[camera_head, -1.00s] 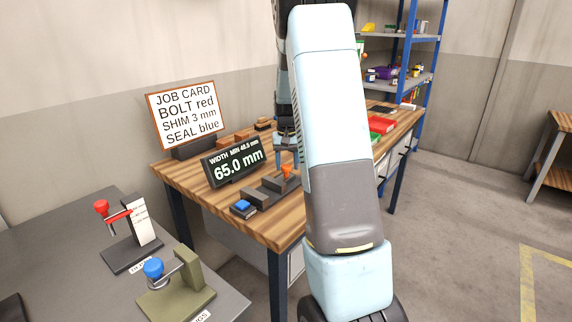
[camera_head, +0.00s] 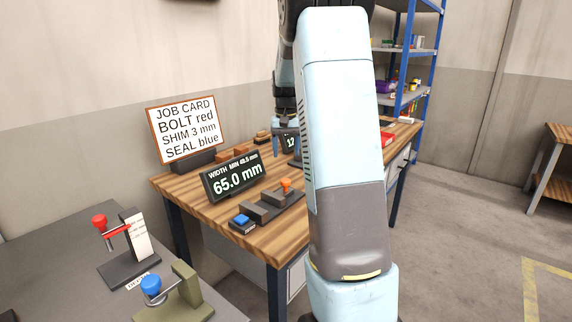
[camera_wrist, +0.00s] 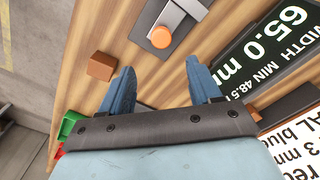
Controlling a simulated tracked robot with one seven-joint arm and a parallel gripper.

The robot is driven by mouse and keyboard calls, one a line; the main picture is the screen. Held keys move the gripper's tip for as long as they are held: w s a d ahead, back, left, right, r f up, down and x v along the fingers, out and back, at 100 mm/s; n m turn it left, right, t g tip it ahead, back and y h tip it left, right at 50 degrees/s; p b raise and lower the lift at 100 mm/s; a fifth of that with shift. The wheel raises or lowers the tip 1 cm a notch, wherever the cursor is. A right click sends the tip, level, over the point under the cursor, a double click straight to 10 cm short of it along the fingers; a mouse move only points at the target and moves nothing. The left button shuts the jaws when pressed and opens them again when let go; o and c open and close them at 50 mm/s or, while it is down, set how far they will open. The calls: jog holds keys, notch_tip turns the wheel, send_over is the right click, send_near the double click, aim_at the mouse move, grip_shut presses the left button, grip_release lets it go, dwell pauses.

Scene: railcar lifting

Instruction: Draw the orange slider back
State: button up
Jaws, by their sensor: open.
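The orange slider knob (camera_head: 285,184) stands on a dark grey fixture (camera_head: 270,206) on the wooden bench. In the wrist view the round orange knob (camera_wrist: 160,37) sits at the end of a grey bar, just beyond the fingertips and about midway between them. My gripper (camera_wrist: 161,72) is open, its two blue fingers apart with nothing between them. In the head view my gripper (camera_head: 283,132) is partly hidden and appears above and behind the knob. The black display (camera_head: 233,177) beside the fixture reads 65.0 mm, with a minimum of 48.5 mm.
A blue button (camera_head: 241,219) sits at the fixture's near end. A job card (camera_head: 187,130) stands behind the display. A small brown block (camera_wrist: 100,66) lies left of my fingers in the wrist view. A grey table (camera_head: 70,265) holds red and blue clamp-like items.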

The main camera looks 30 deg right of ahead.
jog(key=shift+r, duration=1.65)
jog(key=s+a+r+n+t, duration=0.1)
jog(key=s+a+r, duration=0.3)
jog(key=s+a, duration=0.25)
jog(key=s+a+r+n+t, duration=0.1)
jog(key=s+a+r+t, duration=0.1)
jog(key=s+a+r, duration=0.35)
jog(key=s+a+f+n+t, duration=0.1)
jog(key=s+a, duration=0.3)
jog(key=s, duration=0.6)
jog(key=s+a+f+n+t, duration=0.1)
jog(key=s+a+f, duration=0.2)
jog(key=s, duration=0.7)
jog(key=shift+a+t, duration=0.3)
jog(key=shift+a, duration=0.3)
